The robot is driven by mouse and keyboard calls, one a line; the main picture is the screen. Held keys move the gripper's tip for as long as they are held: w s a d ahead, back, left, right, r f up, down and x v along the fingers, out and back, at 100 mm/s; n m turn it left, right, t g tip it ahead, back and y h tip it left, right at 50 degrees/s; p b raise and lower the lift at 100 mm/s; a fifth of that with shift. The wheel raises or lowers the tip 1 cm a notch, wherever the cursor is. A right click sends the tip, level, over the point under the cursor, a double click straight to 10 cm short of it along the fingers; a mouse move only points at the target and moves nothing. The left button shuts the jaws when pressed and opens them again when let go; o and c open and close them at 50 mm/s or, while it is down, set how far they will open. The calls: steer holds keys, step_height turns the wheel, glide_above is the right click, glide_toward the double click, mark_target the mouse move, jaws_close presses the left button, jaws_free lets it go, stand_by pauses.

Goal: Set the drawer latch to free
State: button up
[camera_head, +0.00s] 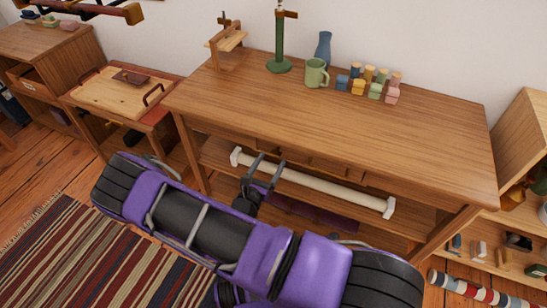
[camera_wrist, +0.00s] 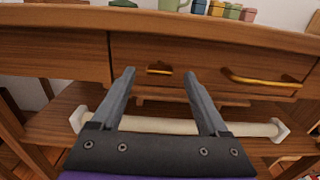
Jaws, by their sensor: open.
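A small brass fitting (camera_wrist: 158,69), likely the drawer latch, sits on the wooden front under the table top in the wrist view. Its setting is too small to tell. To its right is a long brass handle (camera_wrist: 262,80) on the drawer front (camera_wrist: 222,60). My gripper (camera_wrist: 159,76) is open and empty. Its two fingers point toward the table front, and the fitting shows between their tips, apart from them. In the head view my gripper (camera_head: 269,162) is at the front of the wooden table (camera_head: 340,130), below its top edge.
A pale bar (camera_head: 310,183) with white ends lies below the drawers, under my fingers. On the table top stand a green mug (camera_head: 316,73), a blue vase (camera_head: 324,48), a green stand (camera_head: 279,66) and several small coloured blocks. A striped rug (camera_head: 70,250) covers the floor at left.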

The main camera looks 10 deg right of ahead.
mark_target(276, 152)
steer(key=shift+x, duration=1.45)
steer(key=shift+c, duration=0.3)
jaws_close()
